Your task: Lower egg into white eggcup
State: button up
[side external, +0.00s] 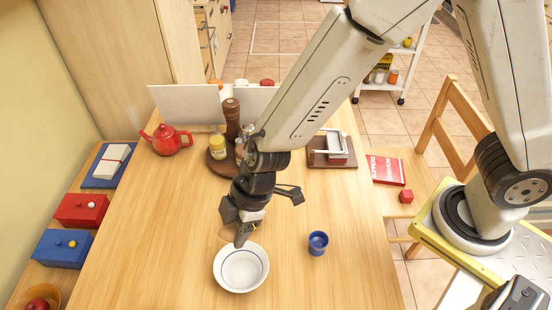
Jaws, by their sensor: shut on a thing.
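My gripper (241,233) points down over the table, just above the far rim of a white bowl with a dark ring inside (241,268). It is shut on the egg (227,236), a tan rounded shape mostly hidden behind the fingers and hard to tell from the wood. I cannot make out a white eggcup. A small blue cup, eggcup-like in shape (318,243), stands upright to the right of the bowl.
A red teapot (171,139), a round dark tray (217,168) with a yellow jar (217,148) and a brown mill (231,118), and a white-framed item on a board (334,148) stand farther back. The table's front right is clear.

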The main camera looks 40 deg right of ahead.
jog(key=shift+w+d, duration=0.1)
jog(key=shift+w, duration=0.05)
jog(key=shift+w+d+r, duration=0.25)
jog(key=shift+w+d, duration=0.1)
jog(key=w+d+f, duration=0.7)
jog(key=w+d, duration=0.2)
jog(key=w, duration=0.1)
jog(key=shift+w+d+f, duration=0.15)
jog(key=shift+w+d, duration=0.1)
jog(key=shift+d, duration=0.15)
jog(key=shift+f, duration=0.1)
dwell(0.7)
jog(key=shift+f, duration=0.75)
jog(key=shift+f, duration=1.6)
dwell(1.9)
